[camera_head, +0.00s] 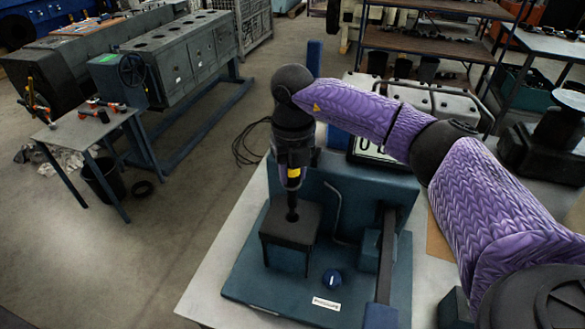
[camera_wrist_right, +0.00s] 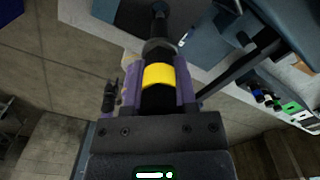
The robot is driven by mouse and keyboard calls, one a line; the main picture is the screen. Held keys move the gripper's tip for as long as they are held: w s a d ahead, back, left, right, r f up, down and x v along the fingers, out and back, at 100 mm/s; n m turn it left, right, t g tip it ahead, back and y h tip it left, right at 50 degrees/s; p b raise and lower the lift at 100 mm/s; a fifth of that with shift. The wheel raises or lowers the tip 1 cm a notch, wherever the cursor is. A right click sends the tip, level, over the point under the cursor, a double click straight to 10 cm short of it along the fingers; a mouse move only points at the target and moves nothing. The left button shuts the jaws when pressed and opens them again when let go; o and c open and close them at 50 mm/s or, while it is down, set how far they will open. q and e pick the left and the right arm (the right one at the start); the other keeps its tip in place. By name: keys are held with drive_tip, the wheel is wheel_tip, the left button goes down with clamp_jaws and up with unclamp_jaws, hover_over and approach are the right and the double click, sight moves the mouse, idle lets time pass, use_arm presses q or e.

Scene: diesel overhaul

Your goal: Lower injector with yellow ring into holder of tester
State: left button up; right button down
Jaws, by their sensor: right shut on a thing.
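The injector with the yellow ring (camera_head: 293,173) hangs upright, its dark lower end pointing down at the top of the holder (camera_head: 290,222), a dark block on the blue tester (camera_head: 260,285). The lower end meets the block's top in the head view; I cannot tell how far it is inside. My right gripper (camera_head: 292,160) is shut on the injector from above. In the right wrist view the yellow ring (camera_wrist_right: 158,75) lies between the two purple-sided fingers, and the dark body runs away beyond them. My left gripper is not in view.
A display (camera_head: 372,152) stands behind. Small coloured-ring parts (camera_wrist_right: 270,99) show in the right wrist view. Open floor lies left of the bench.

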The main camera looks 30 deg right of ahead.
sight(293, 186)
drive_tip(key=shift+f+b, duration=1.05)
drive_tip(key=shift+f, duration=0.7)
drive_tip(key=shift+f, duration=0.15)
